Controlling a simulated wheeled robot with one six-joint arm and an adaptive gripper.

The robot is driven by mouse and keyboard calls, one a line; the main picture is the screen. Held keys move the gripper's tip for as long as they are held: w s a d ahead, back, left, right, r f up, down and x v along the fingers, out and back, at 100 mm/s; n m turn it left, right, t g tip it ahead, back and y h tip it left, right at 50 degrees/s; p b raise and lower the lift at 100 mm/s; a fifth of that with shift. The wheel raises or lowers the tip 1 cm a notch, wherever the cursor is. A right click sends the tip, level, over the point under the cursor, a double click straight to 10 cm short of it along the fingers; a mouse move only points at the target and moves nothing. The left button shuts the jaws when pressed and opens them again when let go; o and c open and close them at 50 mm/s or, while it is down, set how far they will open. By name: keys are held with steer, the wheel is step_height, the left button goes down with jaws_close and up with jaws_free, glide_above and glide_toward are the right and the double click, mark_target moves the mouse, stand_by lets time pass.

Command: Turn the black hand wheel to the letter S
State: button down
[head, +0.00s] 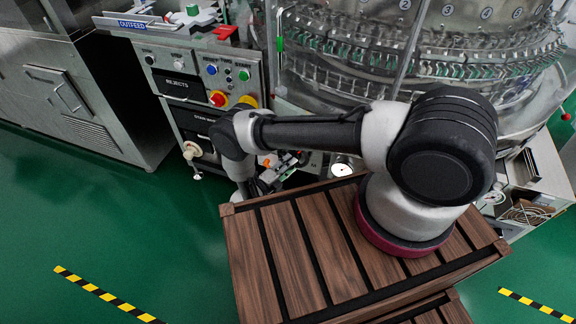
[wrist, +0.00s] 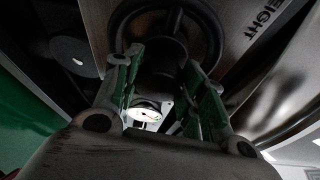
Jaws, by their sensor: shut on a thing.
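The black hand wheel (wrist: 122,22) shows at the top of the wrist view, with a round rim, spokes and a dark hub. My gripper (wrist: 165,85) reaches up to it, with one green-padded finger on each side of a dark part at the hub. It is shut on the wheel, though the exact contact is in deep shadow. In the head view my gripper (head: 277,175) is low in front of the machine, beyond the wooden crate top, and my arm hides the wheel there. No letter S or pointer is readable in either view.
The slatted wooden top (head: 300,240) lies under my arm. A control panel (head: 215,75) with buttons and a white valve-like knob (head: 192,150) stand left of my gripper. A white dial (wrist: 147,113) shows between the fingers. Green floor is clear at left.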

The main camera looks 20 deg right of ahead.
steer(key=shift+a, duration=0.1)
steer(key=c, duration=0.8)
jaws_free()
steer(key=v, duration=1.2)
steer(key=shift+f, duration=0.1)
